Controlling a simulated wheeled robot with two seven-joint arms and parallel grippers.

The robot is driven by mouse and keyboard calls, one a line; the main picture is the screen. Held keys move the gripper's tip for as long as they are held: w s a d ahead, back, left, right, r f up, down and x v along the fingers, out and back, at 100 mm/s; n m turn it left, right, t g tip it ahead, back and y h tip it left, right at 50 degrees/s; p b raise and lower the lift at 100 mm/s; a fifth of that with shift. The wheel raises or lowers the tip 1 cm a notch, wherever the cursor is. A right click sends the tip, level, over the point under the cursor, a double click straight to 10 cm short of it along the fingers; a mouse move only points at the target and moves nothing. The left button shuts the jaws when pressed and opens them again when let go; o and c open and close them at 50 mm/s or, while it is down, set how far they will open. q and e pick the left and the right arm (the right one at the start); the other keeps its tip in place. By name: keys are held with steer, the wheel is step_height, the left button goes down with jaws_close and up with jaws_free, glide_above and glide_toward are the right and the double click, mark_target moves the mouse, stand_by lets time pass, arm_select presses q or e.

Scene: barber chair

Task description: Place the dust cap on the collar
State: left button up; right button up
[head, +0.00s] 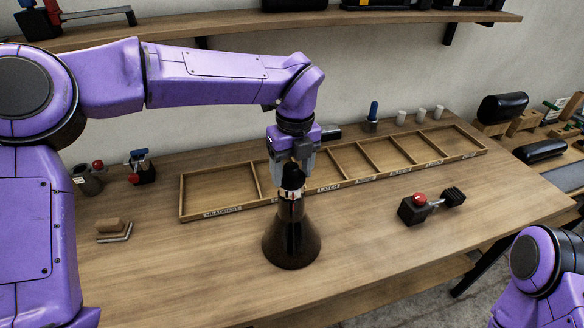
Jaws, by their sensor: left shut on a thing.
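My left gripper (292,164) points down over the middle of the workbench. It is shut on a small black piece that looks like the dust cap (292,178). The cap is right above a shiny collar (291,194) at the top of a dark, flared cone-shaped stand (291,243). The stand is upright on the bench. From this angle I cannot tell whether the cap touches the collar. The fingers hide part of the cap. Only a link of my right arm shows at the lower right; its gripper is out of view.
A long wooden tray (222,213) with labelled compartments lies behind the stand. A black device with a red knob (419,204) is to the right. A brown-topped block (112,229) is at the left. Small cylinders (401,117) stand at the back. The front bench area is clear.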

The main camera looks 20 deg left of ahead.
mark_target(295, 165)
arm_select(q)
steer(key=shift+f, duration=0.25)
steer(key=o, duration=1)
steer(key=shift+r, duration=0.1)
steer(key=shift+o, duration=0.2)
step_height(295, 165, up, 12)
steer(key=shift+w+d+r+b, duration=0.2)
steer(key=shift+d+b, duration=0.05)
steer(key=shift+b, duration=0.05)
